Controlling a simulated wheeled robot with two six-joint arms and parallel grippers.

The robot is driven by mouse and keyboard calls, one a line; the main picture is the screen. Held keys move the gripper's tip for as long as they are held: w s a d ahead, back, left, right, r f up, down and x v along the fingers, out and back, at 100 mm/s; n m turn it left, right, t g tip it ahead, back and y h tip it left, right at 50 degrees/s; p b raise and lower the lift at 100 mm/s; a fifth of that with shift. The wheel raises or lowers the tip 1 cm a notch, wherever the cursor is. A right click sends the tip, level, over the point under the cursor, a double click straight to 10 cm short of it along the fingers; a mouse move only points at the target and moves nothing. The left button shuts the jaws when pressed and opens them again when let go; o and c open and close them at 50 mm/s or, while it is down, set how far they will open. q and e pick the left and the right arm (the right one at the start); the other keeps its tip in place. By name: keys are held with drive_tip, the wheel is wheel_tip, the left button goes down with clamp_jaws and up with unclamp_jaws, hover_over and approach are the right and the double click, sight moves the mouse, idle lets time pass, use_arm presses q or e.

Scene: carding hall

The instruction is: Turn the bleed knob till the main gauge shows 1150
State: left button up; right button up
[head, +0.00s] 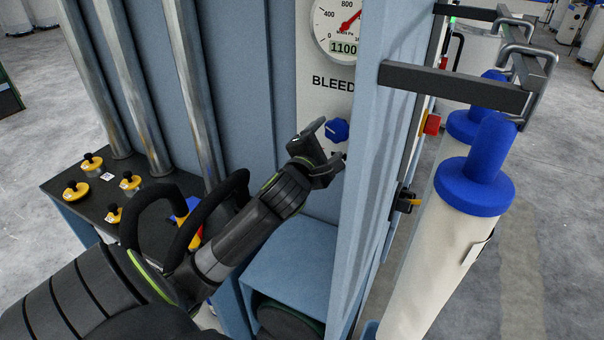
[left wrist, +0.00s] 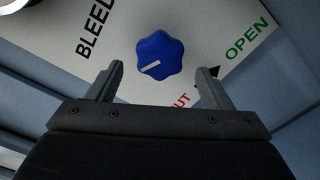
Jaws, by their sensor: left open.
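The blue lobed bleed knob (head: 337,130) sits on a pale panel under the word BLEED. It also shows in the left wrist view (left wrist: 160,54), with a white pointer mark toward its lower left. The main gauge (head: 338,30) is above the knob, its top cut off by the frame; its red needle points up and right, and its display reads 1100. My left gripper (head: 334,141) is open just in front of the knob. In the left wrist view its two fingers (left wrist: 160,85) stand apart, short of the knob, with nothing between them. My right gripper is out of view.
A blue cabinet side wall (head: 372,180) stands close to the right of the knob. Blue-capped cream cylinders (head: 440,240) and a dark bar (head: 455,88) are beyond it. A dark bench (head: 150,205) with several yellow-based black knobs is at left.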

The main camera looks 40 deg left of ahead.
use_arm(q)
drive_tip(key=p+v, duration=0.3)
drive_tip(key=v, duration=1.1)
drive_tip(key=shift+s, duration=0.25)
drive_tip(key=shift+f, duration=0.1)
